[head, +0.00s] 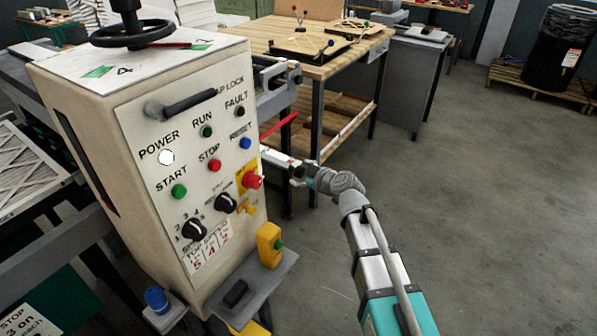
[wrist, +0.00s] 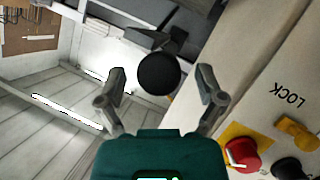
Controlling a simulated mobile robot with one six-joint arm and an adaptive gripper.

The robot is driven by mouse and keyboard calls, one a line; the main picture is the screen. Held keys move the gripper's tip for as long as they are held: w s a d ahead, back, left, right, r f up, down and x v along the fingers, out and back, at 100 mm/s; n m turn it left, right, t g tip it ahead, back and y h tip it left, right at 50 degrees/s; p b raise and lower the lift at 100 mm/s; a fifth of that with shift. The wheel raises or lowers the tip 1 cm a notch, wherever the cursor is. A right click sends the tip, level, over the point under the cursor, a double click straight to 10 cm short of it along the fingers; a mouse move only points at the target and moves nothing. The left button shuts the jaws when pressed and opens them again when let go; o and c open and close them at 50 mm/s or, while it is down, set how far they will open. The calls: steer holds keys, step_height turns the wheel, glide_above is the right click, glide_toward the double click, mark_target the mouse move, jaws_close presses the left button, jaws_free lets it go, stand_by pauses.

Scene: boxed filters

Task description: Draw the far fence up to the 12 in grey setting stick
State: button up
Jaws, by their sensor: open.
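My gripper (wrist: 162,72) is open in the wrist view, one finger on each side of a round black knob (wrist: 158,74). The knob shows between the fingertips with a gap on both sides, and I cannot tell how far beyond them it is. A dark bracket shows behind the knob. I cannot tell whether these belong to the far fence. I cannot make out a grey setting stick for certain. In the head view my arm reaches to the right side of the control cabinet (head: 85,90), and the fingertips are not clear there.
The cabinet's red stop button (head: 252,181) is close to my wrist and also shows in the wrist view (wrist: 243,153). A yellow box (head: 269,245) stands on a grey shelf below. A wooden bench (head: 325,65) stands behind.

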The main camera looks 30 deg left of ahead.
stand_by(0.3)
steer(key=w+d+f+m+h+p, duration=0.25)
steer(key=d+m+h, duration=0.2)
steer(key=d, duration=1.05)
steer(key=w+d+f+m+h+p, duration=0.1)
steer(key=w+d+m+h+p, duration=0.3)
steer(key=d, duration=1.2)
steer(key=s+d+m+g+h+p, duration=0.1)
steer(key=s+d+m, duration=0.2)
steer(key=d, duration=0.5)
steer(key=s+d+m+g+h+p, duration=0.1)
steer(key=s+d+m, duration=0.3)
steer(key=d, duration=0.5)
steer(key=s+d+m+g+h+p, duration=0.1)
steer(key=s+d+m+g+h, duration=0.1)
steer(key=d, duration=0.7)
steer(key=s+m+h, duration=0.1)
steer(key=m, duration=0.1)
steer(key=shift+s+r+m, duration=0.15)
steer(key=shift+r+m, duration=0.2)
steer(key=shift+r, duration=0.05)
steer(key=shift+c, duration=0.3)
